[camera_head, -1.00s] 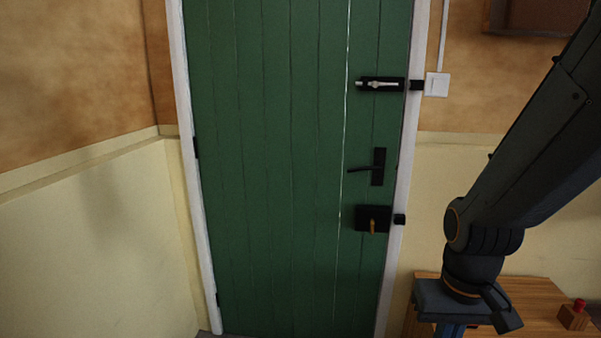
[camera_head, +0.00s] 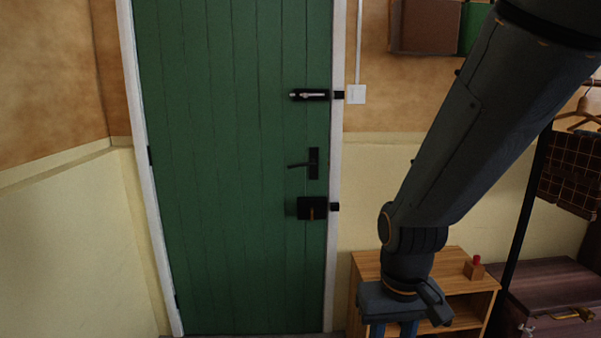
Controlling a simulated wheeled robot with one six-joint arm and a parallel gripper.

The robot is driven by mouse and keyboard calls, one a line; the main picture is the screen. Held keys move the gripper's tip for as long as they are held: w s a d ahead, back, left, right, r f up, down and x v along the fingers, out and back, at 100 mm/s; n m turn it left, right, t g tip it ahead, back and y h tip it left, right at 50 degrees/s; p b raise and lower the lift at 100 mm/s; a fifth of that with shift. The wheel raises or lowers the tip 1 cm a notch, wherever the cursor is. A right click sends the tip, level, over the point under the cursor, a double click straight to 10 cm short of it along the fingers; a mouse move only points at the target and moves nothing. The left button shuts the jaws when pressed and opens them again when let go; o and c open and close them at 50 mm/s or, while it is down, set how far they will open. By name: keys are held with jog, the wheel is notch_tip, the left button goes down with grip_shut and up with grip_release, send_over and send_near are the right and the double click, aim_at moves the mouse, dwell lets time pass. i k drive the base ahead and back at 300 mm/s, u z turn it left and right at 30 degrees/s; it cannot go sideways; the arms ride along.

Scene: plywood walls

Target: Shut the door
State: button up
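The green plank door (camera_head: 220,180) stands in its white frame (camera_head: 334,240), and I see no open gap along its right edge. A black lever handle (camera_head: 312,164) is on its right side. Hinges show on the left edge. My gripper (camera_head: 393,331) points down to the right of the door, apart from it, in front of a wooden shelf unit. Its two blue fingers show spaced apart with nothing seen between them; their tips are cut off by the picture's bottom edge.
The wooden shelf unit (camera_head: 455,262) carries a small block with a red top (camera_head: 475,268). A dark chest (camera_head: 550,300) and a clothes rack with a hanger (camera_head: 580,115) stand at the right. A white switch (camera_head: 357,94) is beside the door frame.

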aim_at(218, 78)
jog(key=z, duration=0.35)
jog(key=i, duration=0.95)
jog(key=u, duration=0.3)
